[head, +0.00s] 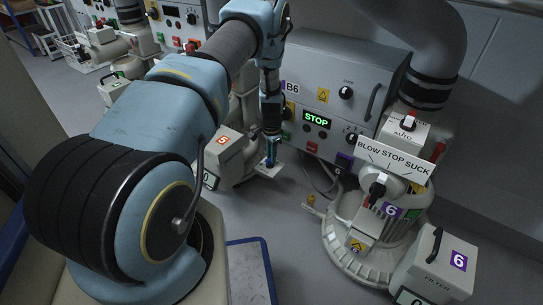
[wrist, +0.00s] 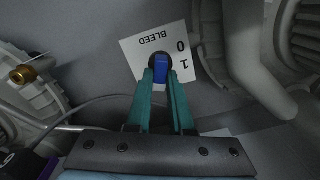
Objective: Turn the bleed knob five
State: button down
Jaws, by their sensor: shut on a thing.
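The bleed knob (wrist: 161,64) is blue and sits on a white plate (wrist: 136,52) marked BLEED, 0 and 1, which reads upside down in the wrist view. My gripper (wrist: 161,76) has its two teal fingers on either side of the knob and is shut on it. The knob's grip lies along the picture's vertical. In the head view my gripper (head: 271,155) reaches down to the small white plate (head: 267,172) beside the box with the orange 5 (head: 222,140). The knob is mostly hidden there by the fingers.
Blower six (head: 360,238) stands at the right, with a BLOW STOP SUCK sign (head: 394,158) and a filter box (head: 434,263). Control box B6 (head: 345,95) shows a green STOP. A brass fitting (wrist: 23,75) and a thin cable lie near the gripper. Grey floor is open between.

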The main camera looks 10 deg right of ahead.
jog(key=n+p, duration=0.1)
jog(key=n, duration=0.3)
jog(key=shift+w+a, duration=0.1)
jog(key=n, duration=0.4)
jog(key=shift+w+a+n+p, duration=0.1)
jog(key=shift+n+p, duration=0.2)
jog(key=shift+n, duration=0.1)
jog(key=n, duration=0.4)
jog(key=shift+a+n, duration=0.15)
jog(key=shift+n, duration=0.15)
jog(key=shift+a+n+p, duration=0.1)
jog(key=shift+n+p, duration=0.25)
jog(key=shift+n, duration=1.85)
jog(key=c, duration=0.8)
grip_release()
